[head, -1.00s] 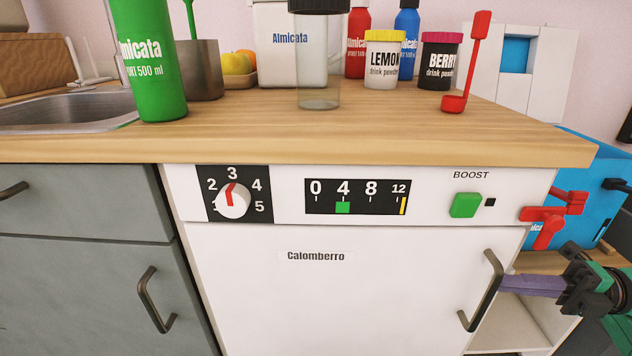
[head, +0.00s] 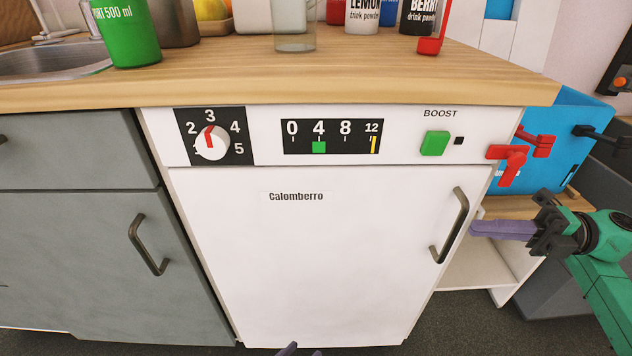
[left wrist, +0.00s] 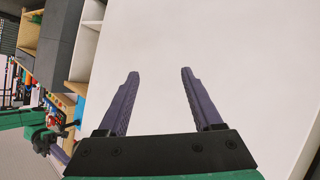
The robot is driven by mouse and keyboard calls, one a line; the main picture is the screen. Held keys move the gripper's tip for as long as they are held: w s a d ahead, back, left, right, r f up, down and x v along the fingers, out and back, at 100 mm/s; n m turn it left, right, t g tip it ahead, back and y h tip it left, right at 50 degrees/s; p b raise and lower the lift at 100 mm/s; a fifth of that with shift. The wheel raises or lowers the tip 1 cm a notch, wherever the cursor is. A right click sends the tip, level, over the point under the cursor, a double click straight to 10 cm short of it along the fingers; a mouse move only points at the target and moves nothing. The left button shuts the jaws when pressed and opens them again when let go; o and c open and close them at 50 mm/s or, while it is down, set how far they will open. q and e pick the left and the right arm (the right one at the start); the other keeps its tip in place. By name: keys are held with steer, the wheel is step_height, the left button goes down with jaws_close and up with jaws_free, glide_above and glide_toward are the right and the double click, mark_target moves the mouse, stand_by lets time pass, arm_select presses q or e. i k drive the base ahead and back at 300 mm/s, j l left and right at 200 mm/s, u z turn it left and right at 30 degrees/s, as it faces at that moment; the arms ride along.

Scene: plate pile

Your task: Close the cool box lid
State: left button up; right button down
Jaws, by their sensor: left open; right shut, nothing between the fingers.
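A blue cool box (head: 560,150) stands at the right in the head view, beyond the counter's end. Red latches (head: 512,163) stick out from its near side, and a black handle (head: 598,131) is on its right. Its left part is hidden behind the counter; I cannot make out how its lid stands.
The wooden counter (head: 300,75) carries a green bottle (head: 127,30), jars and a red scoop (head: 431,45). Below it is a shut white appliance door (head: 320,260) with a projecting handle (head: 452,226). Grey cabinets (head: 70,240) stand left. Open floor shows at the bottom.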

mark_target(524, 41)
steer(key=i+l, duration=0.1)
steer(key=l, duration=1.2)
